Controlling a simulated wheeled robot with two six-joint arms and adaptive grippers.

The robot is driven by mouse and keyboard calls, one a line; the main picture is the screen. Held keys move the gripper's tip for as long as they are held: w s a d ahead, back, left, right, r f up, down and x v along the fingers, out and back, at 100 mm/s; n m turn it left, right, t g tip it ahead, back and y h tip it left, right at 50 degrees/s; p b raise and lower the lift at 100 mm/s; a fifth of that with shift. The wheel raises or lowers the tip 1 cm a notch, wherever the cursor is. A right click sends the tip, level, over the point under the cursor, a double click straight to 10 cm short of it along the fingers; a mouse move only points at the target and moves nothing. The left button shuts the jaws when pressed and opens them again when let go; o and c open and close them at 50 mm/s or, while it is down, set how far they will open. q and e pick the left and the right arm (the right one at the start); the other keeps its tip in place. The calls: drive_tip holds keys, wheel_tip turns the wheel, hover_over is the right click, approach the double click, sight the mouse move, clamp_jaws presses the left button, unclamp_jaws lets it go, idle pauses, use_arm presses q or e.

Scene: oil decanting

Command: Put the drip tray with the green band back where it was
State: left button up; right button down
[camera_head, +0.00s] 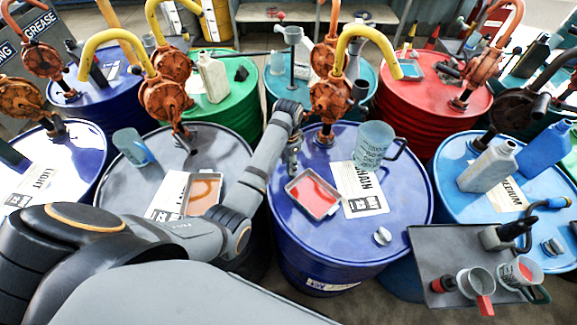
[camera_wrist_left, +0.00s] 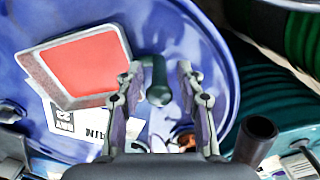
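A shallow grey drip tray with a red inside (camera_head: 302,205) lies on the middle blue drum (camera_head: 345,255). It also shows at upper left in the left wrist view (camera_wrist_left: 42,86). A second tray with an orange inside (camera_head: 187,194) lies on the grey drum, partly behind my arm. I cannot make out a green band on either tray. My left gripper (camera_head: 293,163) points down over the blue drum, just beyond the red tray. Its fingers are apart in the left wrist view (camera_wrist_left: 157,76), with a dark rounded part between them; I cannot tell whether they touch it. My right gripper is not in view.
A rusty pump with a yellow spout (camera_head: 328,98) stands close beside the left gripper. A clear jug (camera_head: 373,146) and a loose cap (camera_head: 382,236) are on the same drum. A grey tray with funnels (camera_head: 430,262) is at lower right. Other drums crowd around.

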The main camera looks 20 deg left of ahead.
use_arm(q)
wheel_tip(320, 180, up, 5)
drive_tip(key=shift+f+b, duration=0.2)
drive_tip(key=shift+b, duration=0.1)
wheel_tip(320, 180, up, 4)
drive_tip(key=p, duration=0.2)
drive_tip(key=shift+r+p, duration=0.25)
drive_tip(key=shift+p, duration=0.05)
drive_tip(key=shift+r+p, duration=0.6)
drive_tip(key=shift+p, duration=0.05)
drive_tip(key=shift+f, duration=0.1)
